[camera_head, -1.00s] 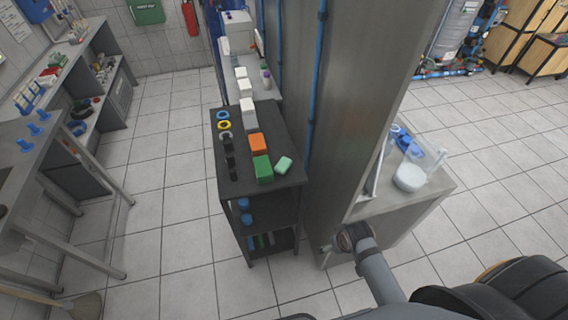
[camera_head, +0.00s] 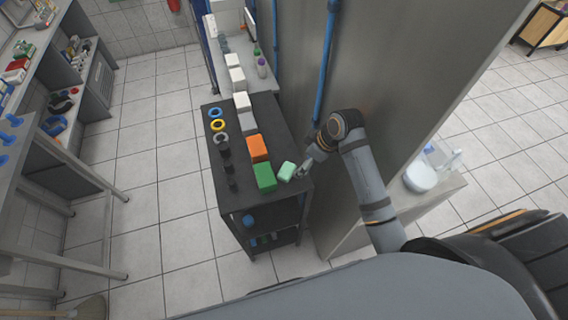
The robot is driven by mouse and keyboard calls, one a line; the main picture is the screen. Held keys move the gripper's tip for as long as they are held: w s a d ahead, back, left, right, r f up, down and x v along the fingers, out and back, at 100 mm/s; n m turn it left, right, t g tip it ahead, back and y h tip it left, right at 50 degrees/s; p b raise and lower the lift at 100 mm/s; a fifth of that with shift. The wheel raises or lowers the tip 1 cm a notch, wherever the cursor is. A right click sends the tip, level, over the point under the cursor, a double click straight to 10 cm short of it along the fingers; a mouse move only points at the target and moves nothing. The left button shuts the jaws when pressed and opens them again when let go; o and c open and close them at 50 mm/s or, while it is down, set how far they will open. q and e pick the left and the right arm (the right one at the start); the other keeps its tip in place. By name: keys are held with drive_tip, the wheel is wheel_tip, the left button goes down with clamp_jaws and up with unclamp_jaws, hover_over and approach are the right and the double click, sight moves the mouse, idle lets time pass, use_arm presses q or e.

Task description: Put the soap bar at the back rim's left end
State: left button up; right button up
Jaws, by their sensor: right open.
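A small pale green bar (camera_head: 287,171), which looks like the soap bar, lies on the black top of the shelf cart (camera_head: 273,207), near its front right corner. My right gripper (camera_head: 301,172) is at the bar's right end, open. It is small in the picture, and I cannot tell whether its fingers touch or straddle the bar. My left gripper is not in view.
A green box (camera_head: 264,177) stands just left of the bar, with an orange box (camera_head: 257,148) behind it. Coloured rings (camera_head: 217,125) and small black pieces line the cart's left side. A grey panel (camera_head: 390,70) with a blue pipe (camera_head: 326,65) rises on the right.

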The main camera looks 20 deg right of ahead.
sight(290, 171)
drive_tip(key=p+x, duration=0.1)
drive_tip(key=x, duration=0.4)
drive_tip(key=shift+s, duration=0.1)
drive_tip(key=shift+w+a+f+p, duration=0.2)
drive_tip(key=shift+w+f+p, duration=0.05)
drive_tip(key=shift+f+p, duration=0.25)
drive_tip(key=p+x, duration=0.1)
drive_tip(key=x, duration=0.2)
drive_tip(key=shift+w+f, duration=0.2)
drive_tip(key=shift+f, duration=0.2)
drive_tip(key=shift+a+f, duration=0.1)
drive_tip(key=shift+f, duration=0.15)
drive_tip(key=c, duration=1.4)
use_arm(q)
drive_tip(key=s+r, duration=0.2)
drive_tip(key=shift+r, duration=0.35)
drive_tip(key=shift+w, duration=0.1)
use_arm(e)
drive_tip(key=shift+r, duration=0.1)
